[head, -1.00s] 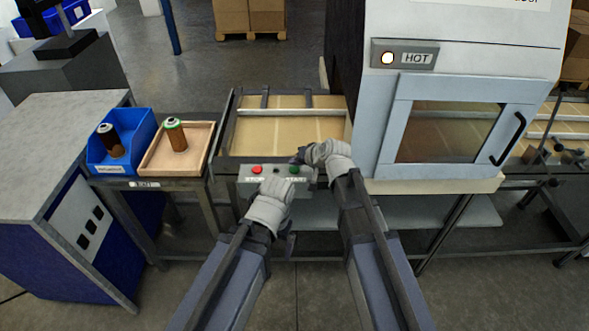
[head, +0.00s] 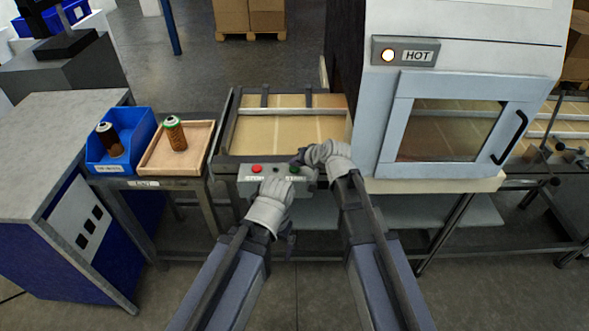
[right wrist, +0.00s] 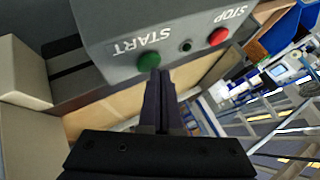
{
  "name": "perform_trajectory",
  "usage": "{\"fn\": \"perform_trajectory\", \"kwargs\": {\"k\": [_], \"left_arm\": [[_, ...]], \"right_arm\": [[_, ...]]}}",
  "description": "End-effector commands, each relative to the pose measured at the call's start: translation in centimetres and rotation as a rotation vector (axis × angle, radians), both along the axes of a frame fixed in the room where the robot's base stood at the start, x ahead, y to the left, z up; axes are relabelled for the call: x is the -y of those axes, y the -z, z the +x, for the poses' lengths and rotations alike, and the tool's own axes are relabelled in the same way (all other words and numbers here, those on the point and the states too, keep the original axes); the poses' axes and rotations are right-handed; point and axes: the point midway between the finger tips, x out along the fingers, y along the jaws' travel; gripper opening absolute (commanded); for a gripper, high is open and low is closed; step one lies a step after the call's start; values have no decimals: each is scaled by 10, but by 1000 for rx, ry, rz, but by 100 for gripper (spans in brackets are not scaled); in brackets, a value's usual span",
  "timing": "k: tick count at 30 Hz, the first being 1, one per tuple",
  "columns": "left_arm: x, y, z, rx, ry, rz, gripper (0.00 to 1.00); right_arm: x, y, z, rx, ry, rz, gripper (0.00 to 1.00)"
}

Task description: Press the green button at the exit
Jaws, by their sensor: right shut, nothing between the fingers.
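The green button (head: 295,169) sits on the right part of a grey control box (head: 246,180) at the front of the conveyor. The right wrist view shows the green button (right wrist: 149,61) beside the word START. My right gripper (head: 298,160) is shut and empty, with its fingertips (right wrist: 155,76) right at the green button; I cannot tell whether they touch it. My left gripper (head: 276,187) is low in front of the control box and covers part of its lower face. Its fingertips are not clear enough to show their opening.
A red button (head: 257,169) marked STOP and a small dark round part (right wrist: 186,46) share the box. A blue bin (head: 93,157) and a wooden tray (head: 150,168) hold cartridges at the left.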

Motion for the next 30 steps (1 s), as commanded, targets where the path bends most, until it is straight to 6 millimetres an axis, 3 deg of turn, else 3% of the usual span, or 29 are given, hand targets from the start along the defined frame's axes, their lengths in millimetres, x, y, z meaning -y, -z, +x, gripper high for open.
{"fn": "perform_trajectory", "kwargs": {"k": [30], "left_arm": [[0,9,0,0,0,0,100]], "right_arm": [[0,9,0,0,0,0,0]]}}
